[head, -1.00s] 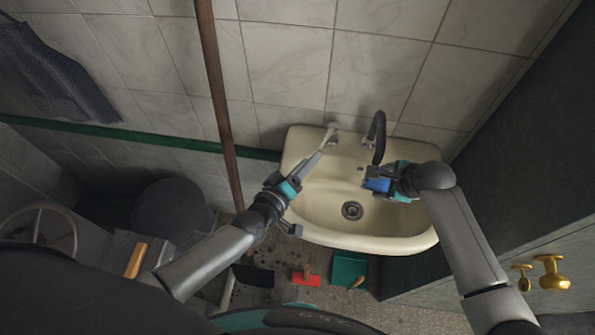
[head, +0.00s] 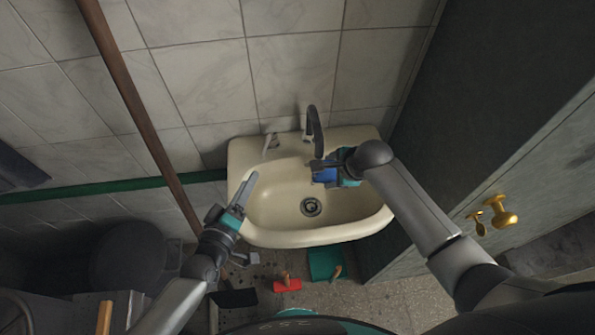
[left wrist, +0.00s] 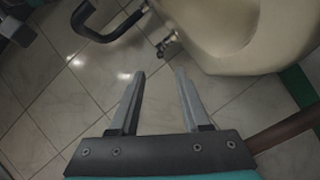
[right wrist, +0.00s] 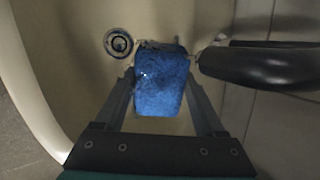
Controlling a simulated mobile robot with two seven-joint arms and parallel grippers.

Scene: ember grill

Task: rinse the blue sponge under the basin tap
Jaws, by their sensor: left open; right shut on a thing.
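The blue sponge (head: 325,174) is in my right gripper (head: 334,172), over the basin (head: 290,238) and beside the dark tap spout (head: 316,130). In the right wrist view the sponge (right wrist: 160,85) sits between both fingers, with the spout (right wrist: 255,68) to its right. No water stream is clear in any view. My left gripper (head: 243,200) is at the basin's left rim, apart from the tap handle (head: 271,142). In the left wrist view its two fingers (left wrist: 160,78) are spread with nothing between them, and the handle (left wrist: 166,42) is beyond the tips.
The basin drain (head: 311,207) is uncovered. A brown pole (head: 140,105) slants at the left of the basin. A red object (head: 288,285) and a green one (head: 325,265) lie on the floor below.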

